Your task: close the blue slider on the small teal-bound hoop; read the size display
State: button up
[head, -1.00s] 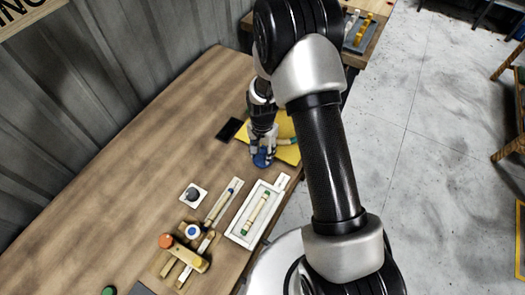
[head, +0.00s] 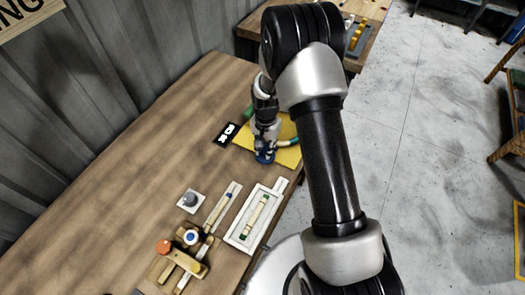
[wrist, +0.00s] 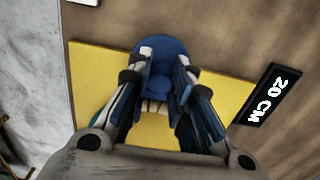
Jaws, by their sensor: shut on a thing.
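My gripper (head: 265,148) is shut on the blue slider (head: 264,157), low over the yellow mat (head: 287,157). In the wrist view the blue slider (wrist: 165,47) sits between the fingertips. Teal-bound parts of the small hoop (head: 287,142) show on both sides of my gripper in the head view; the rest is hidden behind it. I cannot see how its ends meet at the slider. The size display (head: 227,134) beside the mat is lit; in the wrist view the display (wrist: 268,103) reads "20 CM".
A white tray (head: 232,238) holding a rattan piece with green ends lies nearer on the bench. The bench's left side is clear.

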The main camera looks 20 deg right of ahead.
jog(key=o, duration=0.4)
jog(key=shift+w+d+r, duration=0.2)
jog(key=shift+w+d, duration=0.2)
jog(key=shift+w, duration=0.1)
jog(key=o, duration=0.3)
jog(key=shift+w+d+f, duration=0.1)
jog(key=shift+d+f, duration=0.1)
jog(key=shift+d, duration=0.1)
jog(key=shift+o, duration=1)
jog(key=shift+a, duration=0.25)
notch_tip(320, 180, up, 12)
jog(key=shift+s, duration=0.2)
